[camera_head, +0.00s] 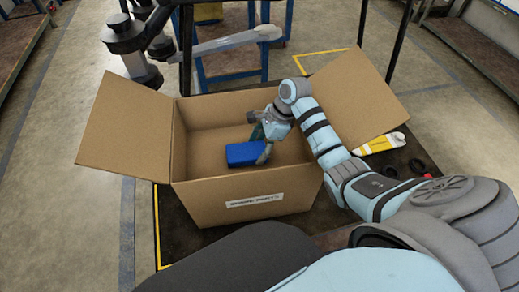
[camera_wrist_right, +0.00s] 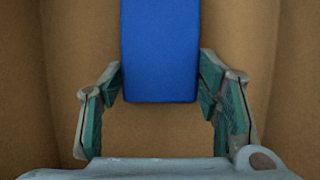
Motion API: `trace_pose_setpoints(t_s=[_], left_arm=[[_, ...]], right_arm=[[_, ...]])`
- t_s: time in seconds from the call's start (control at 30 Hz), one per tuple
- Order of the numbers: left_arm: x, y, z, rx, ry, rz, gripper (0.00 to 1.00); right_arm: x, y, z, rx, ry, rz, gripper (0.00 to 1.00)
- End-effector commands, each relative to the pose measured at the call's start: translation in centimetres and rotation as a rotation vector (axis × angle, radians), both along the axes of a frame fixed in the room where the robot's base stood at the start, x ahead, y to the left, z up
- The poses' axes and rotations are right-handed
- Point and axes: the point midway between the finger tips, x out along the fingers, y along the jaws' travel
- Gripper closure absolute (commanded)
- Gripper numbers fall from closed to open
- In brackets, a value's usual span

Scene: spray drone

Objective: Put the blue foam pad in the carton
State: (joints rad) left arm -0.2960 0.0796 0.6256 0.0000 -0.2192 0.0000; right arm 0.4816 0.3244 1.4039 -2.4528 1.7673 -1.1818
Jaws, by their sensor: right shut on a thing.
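The open cardboard carton (camera_head: 205,192) stands on a dark surface, with a white label on its front wall and flaps spread to left and right. The blue foam pad (camera_head: 243,154) is inside the carton's opening, below the rim. My right gripper (camera_head: 261,143) reaches in from the right and is shut on the pad. In the right wrist view, the pad (camera_wrist_right: 160,50) lies between the two fingers, with brown carton walls around it. I cannot tell whether the pad touches the carton floor. My left gripper is not in view.
A yellow and white tube (camera_head: 380,143) and black rings (camera_head: 418,166) lie right of the carton. Grey and black drone-like arms (camera_head: 215,43) extend behind it. The carton's raised right flap (camera_head: 358,100) is close beside my right arm.

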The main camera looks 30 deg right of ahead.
Motion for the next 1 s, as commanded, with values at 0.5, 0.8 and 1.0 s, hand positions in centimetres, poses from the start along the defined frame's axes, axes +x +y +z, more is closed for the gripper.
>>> trace_pose_setpoints(t_s=[0.5, 0.8, 1.0], left_arm=[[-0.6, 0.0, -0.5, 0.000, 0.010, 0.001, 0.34], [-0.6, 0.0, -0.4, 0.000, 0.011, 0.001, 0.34], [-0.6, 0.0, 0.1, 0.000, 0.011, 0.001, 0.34]], right_arm=[[0.0, 0.0, -0.9, -0.001, -0.002, -0.001, 0.27], [0.0, 0.0, -0.8, -0.001, -0.002, -0.001, 0.22], [-0.1, -0.7, 1.1, -0.002, -0.005, 0.000, 0.22]])
